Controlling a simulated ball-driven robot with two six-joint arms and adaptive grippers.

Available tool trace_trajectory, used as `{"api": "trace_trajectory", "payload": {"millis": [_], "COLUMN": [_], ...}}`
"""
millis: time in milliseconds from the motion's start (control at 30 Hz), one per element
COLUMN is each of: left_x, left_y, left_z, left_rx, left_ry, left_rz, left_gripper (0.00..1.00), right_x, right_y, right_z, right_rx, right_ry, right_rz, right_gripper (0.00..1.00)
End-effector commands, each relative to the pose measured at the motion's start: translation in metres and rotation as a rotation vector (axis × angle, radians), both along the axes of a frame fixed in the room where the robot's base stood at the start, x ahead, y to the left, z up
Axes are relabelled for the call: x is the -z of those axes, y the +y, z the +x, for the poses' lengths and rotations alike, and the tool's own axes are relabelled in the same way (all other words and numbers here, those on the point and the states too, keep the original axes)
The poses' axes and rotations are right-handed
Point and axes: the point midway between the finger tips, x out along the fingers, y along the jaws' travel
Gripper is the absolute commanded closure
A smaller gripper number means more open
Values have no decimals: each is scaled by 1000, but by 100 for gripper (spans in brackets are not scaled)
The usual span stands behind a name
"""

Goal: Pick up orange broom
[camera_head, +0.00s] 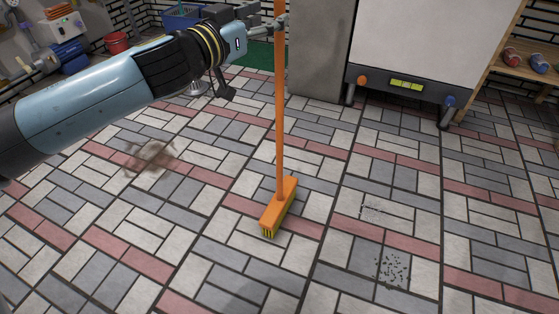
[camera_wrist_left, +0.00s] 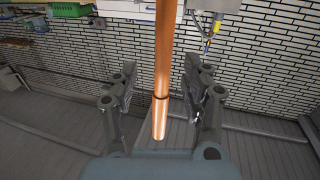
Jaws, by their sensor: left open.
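The orange broom (camera_head: 280,130) stands upright on the tiled floor in the head view. Its orange head with bristles (camera_head: 278,205) rests on the tiles, and the top of its handle is cut off by the picture edge. My left gripper (camera_head: 275,20) is at the upper part of the handle. In the left wrist view the handle (camera_wrist_left: 164,60) runs between the two open fingers of my left gripper (camera_wrist_left: 163,88), with gaps on both sides. My right gripper is not in view.
A white and grey machine (camera_head: 425,45) stands behind the broom to the right. A wooden shelf (camera_head: 525,65) is at the far right. A red bucket (camera_head: 117,42) and a blue crate (camera_head: 182,17) are at the back left. Dirt patches (camera_head: 150,157) and (camera_head: 392,268) lie on otherwise open floor.

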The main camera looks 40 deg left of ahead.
Motion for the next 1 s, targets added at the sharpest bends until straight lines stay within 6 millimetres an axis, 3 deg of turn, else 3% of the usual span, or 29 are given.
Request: {"api": "trace_trajectory", "payload": {"millis": [400,767,1000], "left_x": [3,3,3], "left_y": [4,4,4], "left_z": [46,54,53], "left_rx": [-2,0,0], "left_ry": [0,2,2], "left_rz": [-4,-1,0], "left_gripper": [52,52,80], "right_x": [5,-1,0], "right_y": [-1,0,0], "right_z": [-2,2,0], "right_rx": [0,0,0], "right_ry": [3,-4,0], "right_rz": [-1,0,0], "right_gripper": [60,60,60]}}
